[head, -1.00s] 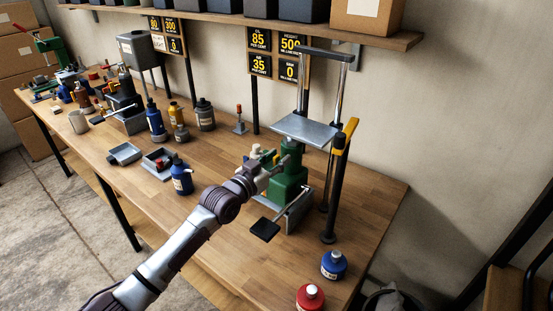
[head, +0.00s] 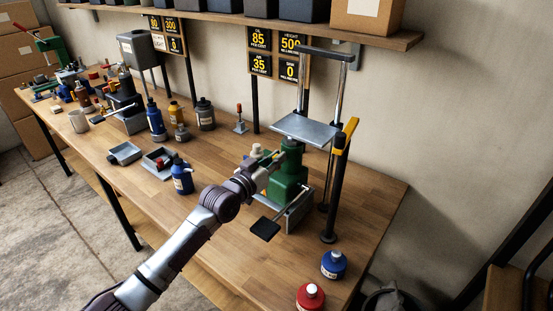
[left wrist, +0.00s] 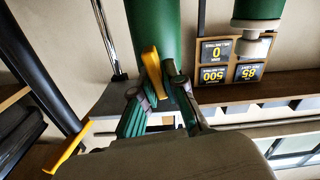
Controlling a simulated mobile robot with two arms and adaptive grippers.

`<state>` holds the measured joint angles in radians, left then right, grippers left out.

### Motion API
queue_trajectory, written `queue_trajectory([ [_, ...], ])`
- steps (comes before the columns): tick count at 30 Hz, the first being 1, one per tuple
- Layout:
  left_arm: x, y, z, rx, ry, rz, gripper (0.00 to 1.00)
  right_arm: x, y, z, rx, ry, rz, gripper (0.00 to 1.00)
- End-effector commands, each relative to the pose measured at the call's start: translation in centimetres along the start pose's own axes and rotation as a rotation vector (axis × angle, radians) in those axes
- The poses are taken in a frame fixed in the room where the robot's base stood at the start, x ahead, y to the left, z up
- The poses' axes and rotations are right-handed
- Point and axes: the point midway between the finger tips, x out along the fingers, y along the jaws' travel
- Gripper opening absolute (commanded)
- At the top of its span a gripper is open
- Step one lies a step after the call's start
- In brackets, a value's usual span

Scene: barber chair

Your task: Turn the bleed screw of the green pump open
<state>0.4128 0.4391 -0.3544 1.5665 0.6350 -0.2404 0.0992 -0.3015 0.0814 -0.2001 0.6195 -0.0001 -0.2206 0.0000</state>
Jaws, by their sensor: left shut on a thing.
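The green pump (head: 288,188) stands upright on a grey base below a metal plate near the right end of the bench. Its green body (left wrist: 152,25) fills the top middle of the left wrist view. A yellow lever (left wrist: 151,66), which looks like the bleed screw's handle, sticks out from the body. My left gripper (head: 270,165) is at the pump's left side. In the left wrist view its fingers (left wrist: 155,88) are shut around the yellow lever. In the head view the gripper hides the lever. My right gripper is not in view.
A black post with a yellow handle (head: 350,128) stands right of the pump. A black pedal (head: 265,229) sticks out in front. Blue (head: 334,265) and red (head: 310,296) bottles stand at the near right. A dark blue bottle (head: 181,178) and trays (head: 124,153) lie left.

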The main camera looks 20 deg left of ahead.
Motion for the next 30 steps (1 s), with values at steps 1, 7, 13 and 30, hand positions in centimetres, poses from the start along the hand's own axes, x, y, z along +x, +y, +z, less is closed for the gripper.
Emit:
queue_trajectory([
  [1, 0.0, -0.07, 0.01, -0.042, -0.001, -0.001, 0.0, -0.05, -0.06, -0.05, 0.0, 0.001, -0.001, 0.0],
  [7, 0.0, -0.25, 0.11, -0.23, -0.002, -0.001, 0.0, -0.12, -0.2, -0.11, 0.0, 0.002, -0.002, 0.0],
  [13, 0.0, -0.48, 0.21, -0.421, -0.002, -0.001, 0.0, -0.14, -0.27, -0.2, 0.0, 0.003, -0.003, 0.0],
  [30, 0.01, -0.91, 0.53, -0.961, -0.001, -0.001, 0.0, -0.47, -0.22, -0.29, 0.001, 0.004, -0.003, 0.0],
])
